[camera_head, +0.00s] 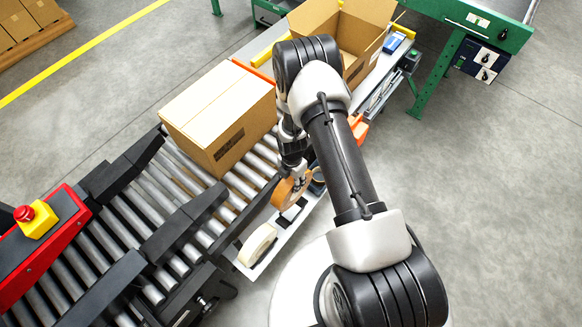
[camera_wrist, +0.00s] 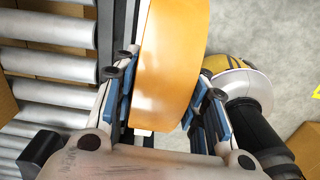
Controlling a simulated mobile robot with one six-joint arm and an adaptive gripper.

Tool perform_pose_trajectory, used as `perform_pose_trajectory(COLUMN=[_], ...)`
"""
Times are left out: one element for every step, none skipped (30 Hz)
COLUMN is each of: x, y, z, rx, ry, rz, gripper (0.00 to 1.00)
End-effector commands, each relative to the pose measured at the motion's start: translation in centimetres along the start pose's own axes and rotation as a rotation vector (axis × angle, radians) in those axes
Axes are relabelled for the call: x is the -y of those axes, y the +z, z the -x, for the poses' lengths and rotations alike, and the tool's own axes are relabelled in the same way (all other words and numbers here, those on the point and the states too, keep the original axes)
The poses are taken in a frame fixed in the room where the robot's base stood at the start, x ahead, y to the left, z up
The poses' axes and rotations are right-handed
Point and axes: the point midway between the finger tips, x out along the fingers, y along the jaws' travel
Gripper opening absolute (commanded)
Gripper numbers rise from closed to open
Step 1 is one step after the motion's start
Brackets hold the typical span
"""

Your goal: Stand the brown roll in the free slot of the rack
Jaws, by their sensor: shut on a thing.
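The brown roll (camera_head: 289,192), a ring of orange-brown tape, is held upright by my gripper (camera_head: 293,178). In the wrist view the roll (camera_wrist: 172,50) stands between the blue-padded fingers of my gripper (camera_wrist: 166,85), which are shut on its two sides. The rack (camera_head: 284,239) is a narrow light tray with dark holders along the conveyor's side. A cream-white roll (camera_head: 258,244) stands at its near end. A dark holder (camera_head: 291,213) beside the brown roll looks empty. The brown roll is over the rack; whether it touches it I cannot tell.
A closed carton (camera_head: 222,115) sits on the roller conveyor (camera_head: 134,222) left of my arm. An open carton (camera_head: 340,35) stands farther back. A red panel with an emergency stop button (camera_head: 24,213) is at the left. The floor at the right (camera_head: 490,200) is clear.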

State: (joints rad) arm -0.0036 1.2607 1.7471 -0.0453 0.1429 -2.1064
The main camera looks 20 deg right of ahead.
Motion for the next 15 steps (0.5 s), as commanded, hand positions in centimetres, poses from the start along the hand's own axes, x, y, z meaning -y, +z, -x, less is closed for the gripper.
perform_pose_trajectory(x=[0.0,0.1,0.1,0.1,0.1,0.1,0.1,0.1,0.1,0.1,0.1,0.1,0.1,0.1,0.1], y=[0.0,-0.1,-0.1,-0.1,-0.1,-0.1,-0.1,-0.1,-0.1,-0.1,-0.1,-0.1,-0.1,-0.1,-0.1], z=[-0.3,-0.5,-0.7,-0.8,-0.8,-1.0,-1.1,-1.1,-1.3,-1.5,-1.6,-1.9,-2.1,-2.3,-2.6], rx=[0.001,0.001,0.001,0.001,0.001,0.002,0.002,0.002,0.001,0.001,0.001,0.001,0.001,0.001,0.001], ry=[0.001,0.002,0.002,0.003,0.003,0.003,0.003,0.003,0.003,0.003,0.003,0.003,0.003,0.002,0.003], rz=[0.021,0.030,0.040,0.044,0.047,0.048,0.048,0.047,0.047,0.047,0.047,0.046,0.046,0.046,0.046], gripper=[0.00,0.00,0.00,0.00,0.00,0.00,0.00,0.00,0.00,0.00,0.00,0.00,0.00,0.00,0.00])
